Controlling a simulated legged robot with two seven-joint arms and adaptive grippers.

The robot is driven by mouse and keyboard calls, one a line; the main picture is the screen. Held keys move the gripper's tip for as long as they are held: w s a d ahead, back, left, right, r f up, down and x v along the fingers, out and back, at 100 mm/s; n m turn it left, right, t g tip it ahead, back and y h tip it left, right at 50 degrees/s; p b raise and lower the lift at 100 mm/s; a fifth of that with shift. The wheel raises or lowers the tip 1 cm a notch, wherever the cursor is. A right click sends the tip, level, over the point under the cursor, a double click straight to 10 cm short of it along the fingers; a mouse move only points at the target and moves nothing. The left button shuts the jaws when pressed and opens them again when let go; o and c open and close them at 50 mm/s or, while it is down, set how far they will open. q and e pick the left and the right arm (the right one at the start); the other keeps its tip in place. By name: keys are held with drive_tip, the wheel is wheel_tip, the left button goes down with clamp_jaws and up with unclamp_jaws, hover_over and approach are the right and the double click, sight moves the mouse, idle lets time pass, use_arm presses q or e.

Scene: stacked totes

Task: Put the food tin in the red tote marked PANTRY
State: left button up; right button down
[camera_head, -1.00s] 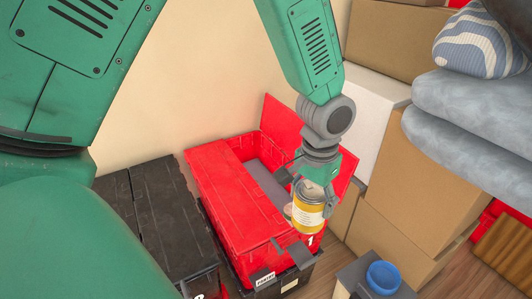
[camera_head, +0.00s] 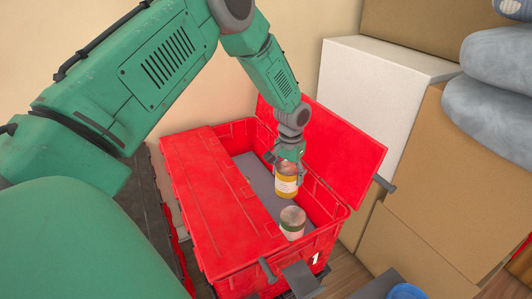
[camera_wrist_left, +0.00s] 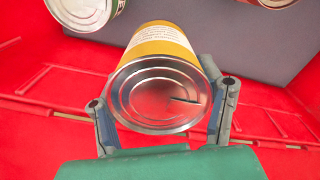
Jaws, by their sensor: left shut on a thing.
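The food tin (camera_head: 286,184), with a yellow and white label, is held by my left gripper (camera_head: 287,166) inside the opening of the red tote (camera_head: 222,241). In the left wrist view the tin (camera_wrist_left: 160,92) shows its metal end towards the camera, between the two fingers of the left gripper (camera_wrist_left: 165,105). Whether the tin touches the tote's grey floor (camera_head: 262,187) is unclear. One lid half is closed on the left; the other (camera_head: 340,150) stands open on the right. The PANTRY label is not readable now. My right gripper is not in view.
Another tin (camera_head: 292,222) with a pale label stands in the tote, nearer the front. In the wrist view, it or a similar tin (camera_wrist_left: 85,10) shows at upper left. Cardboard boxes (camera_head: 440,185) and a white box (camera_head: 375,95) stand to the right. A dark tote (camera_head: 150,215) is left.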

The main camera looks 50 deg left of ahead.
sight(286, 195)
use_arm(q)
wheel_tip(286, 195, down, 9)
drive_tip(key=b, duration=0.3)
drive_tip(key=shift+a+f, duration=0.1)
drive_tip(key=shift+f, duration=0.1)
drive_tip(key=shift+r, duration=0.15)
drive_tip(key=o, duration=1.6)
wheel_tip(286, 195, up, 12)
drive_tip(key=p, duration=0.4)
